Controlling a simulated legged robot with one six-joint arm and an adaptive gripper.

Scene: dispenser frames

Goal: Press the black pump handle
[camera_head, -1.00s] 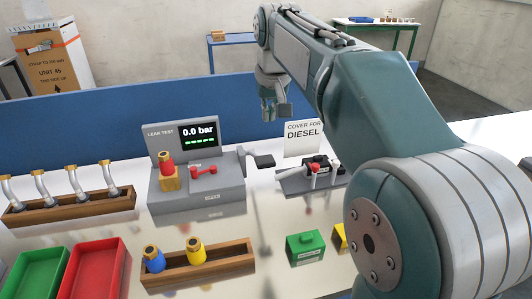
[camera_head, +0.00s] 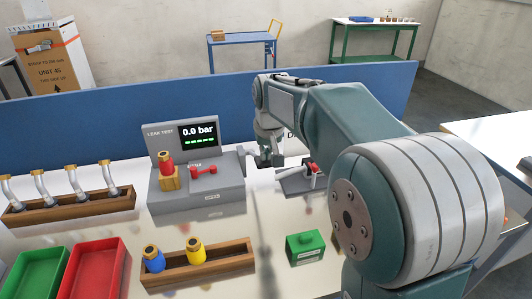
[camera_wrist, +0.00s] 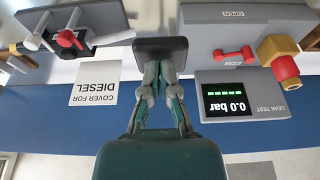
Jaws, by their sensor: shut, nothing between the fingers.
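The black pump handle shows in the wrist view as a dark flat pad (camera_wrist: 160,46) just beyond my fingertips. My gripper (camera_wrist: 161,68) is shut and empty, its tips overlapping the pad's near edge in that view. I cannot tell whether they touch it. In the head view my gripper (camera_head: 271,161) is low, beside the right side of the grey leak tester (camera_head: 212,194), and hides most of the handle. The tester's screen (camera_head: 198,134) reads 0.0 bar. A red part stands in a brass block (camera_head: 168,181) on the tester, beside a red lever (camera_head: 204,170).
A fixture with red and white levers (camera_head: 301,182) stands to the right, with a "cover for diesel" sign (camera_wrist: 95,94) behind it. A green block (camera_head: 304,247), a wooden rack (camera_head: 214,263) with blue and yellow parts, and trays lie in front. A blue panel (camera_head: 80,120) runs behind.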

